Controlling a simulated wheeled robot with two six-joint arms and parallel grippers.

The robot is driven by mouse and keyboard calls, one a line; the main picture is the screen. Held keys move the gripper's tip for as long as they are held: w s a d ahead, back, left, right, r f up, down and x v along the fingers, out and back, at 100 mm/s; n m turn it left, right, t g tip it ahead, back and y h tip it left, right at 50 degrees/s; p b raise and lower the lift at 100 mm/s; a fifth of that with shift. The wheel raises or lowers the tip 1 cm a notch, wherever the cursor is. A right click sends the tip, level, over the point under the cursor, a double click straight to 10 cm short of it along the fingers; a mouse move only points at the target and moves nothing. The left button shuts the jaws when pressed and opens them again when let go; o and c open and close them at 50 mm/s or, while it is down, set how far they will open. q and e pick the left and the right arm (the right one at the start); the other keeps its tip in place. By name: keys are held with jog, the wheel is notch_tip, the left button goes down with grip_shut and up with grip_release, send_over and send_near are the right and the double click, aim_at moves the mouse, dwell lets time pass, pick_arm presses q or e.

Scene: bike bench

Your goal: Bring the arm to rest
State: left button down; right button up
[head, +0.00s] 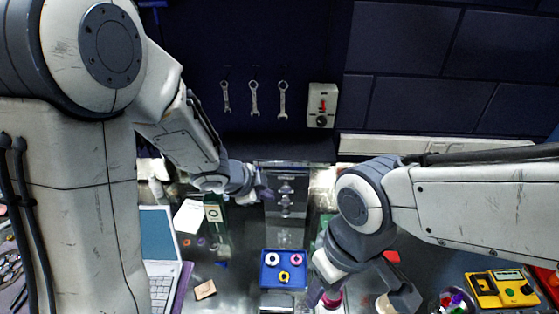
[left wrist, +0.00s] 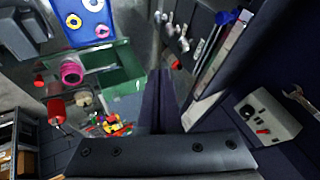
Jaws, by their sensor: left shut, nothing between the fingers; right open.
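My left gripper (head: 264,190) reaches in from the left and hangs over the back of the bench, beside a dark panel with grey fittings (head: 286,195). In the left wrist view its dark fingers (left wrist: 158,100) are together with nothing between them. My right gripper (head: 352,297) comes in from the right and is low over the front of the bench. It is open, near a pink-capped bottle (head: 331,302) that it partly hides. The bottle's pink cap also shows in the left wrist view (left wrist: 71,72).
A blue tray (head: 284,285) with several rings sits front centre. A laptop (head: 160,250) stands left, a yellow meter (head: 500,289) right. Several wrenches (head: 254,98) and a switch box (head: 322,106) are on the back wall. A bowl of coloured pieces (head: 456,301) is front right.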

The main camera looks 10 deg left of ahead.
pick_arm(q)
jog(key=s+d+f+n+g+y+b, duration=0.1)
jog(key=s+f+n+g+b, duration=0.1)
jog(key=s, duration=0.6)
jog(key=s+d+f+n+g+y+b, duration=0.1)
jog(key=s+f+n+g+b, duration=0.1)
jog(key=s+b, duration=0.5)
jog(key=s+d+f+n+g+y+b, duration=0.1)
jog(key=s+d+f+n+g+b, duration=0.1)
jog(key=s, duration=0.7)
jog(key=f+n+b, duration=0.1)
jog(key=n+b, duration=0.1)
jog(key=shift+s+n, duration=0.25)
jog(key=shift+n, duration=0.05)
